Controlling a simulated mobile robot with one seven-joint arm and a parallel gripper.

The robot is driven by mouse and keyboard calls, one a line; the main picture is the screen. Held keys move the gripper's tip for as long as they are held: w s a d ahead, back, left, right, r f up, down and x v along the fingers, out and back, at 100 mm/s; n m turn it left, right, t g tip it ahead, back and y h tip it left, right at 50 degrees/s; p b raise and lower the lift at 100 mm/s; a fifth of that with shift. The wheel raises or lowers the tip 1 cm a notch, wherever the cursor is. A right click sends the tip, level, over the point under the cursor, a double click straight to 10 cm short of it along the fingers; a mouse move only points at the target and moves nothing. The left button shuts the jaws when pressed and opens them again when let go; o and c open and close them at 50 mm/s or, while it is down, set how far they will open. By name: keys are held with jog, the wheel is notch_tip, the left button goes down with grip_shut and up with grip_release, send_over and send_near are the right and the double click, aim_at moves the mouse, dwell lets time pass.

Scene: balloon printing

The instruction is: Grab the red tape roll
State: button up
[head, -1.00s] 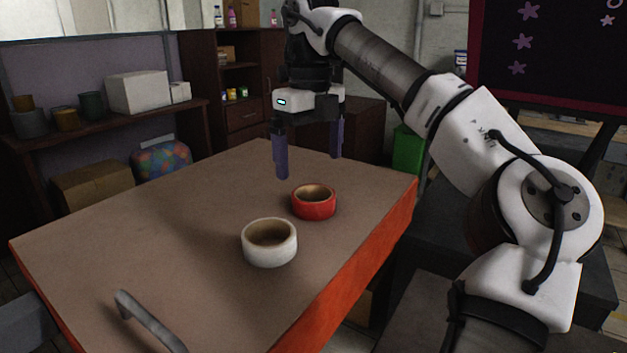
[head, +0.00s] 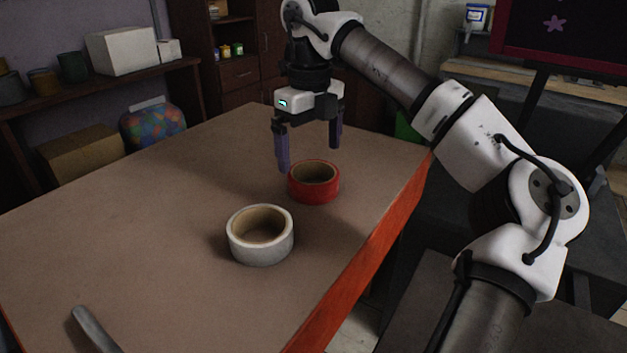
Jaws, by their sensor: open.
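The red tape roll (head: 314,190) lies flat on the brown table (head: 150,215), its hole facing up, near the table's right edge. My gripper (head: 309,155) points down, open and empty, above and slightly behind the roll. I cannot tell whether either finger touches the roll.
A white tape roll (head: 260,250) lies just in front and left of the red one. A grey metal handle-like object (head: 92,330) is at the front left. The table's left and middle are clear. Shelves with boxes stand behind.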

aim_at(315, 174)
jog(key=shift+s+d+f+p, duration=0.15)
jog(key=shift+f+p, duration=0.25)
jog(key=shift+f, duration=1.1)
jog(key=shift+s+d+f+p, duration=0.15)
jog(key=shift+f+p, duration=0.25)
jog(key=shift+f, duration=1.1)
jog(key=shift+w, duration=0.1)
jog(key=shift+c, duration=0.4)
jog(key=c, duration=0.8)
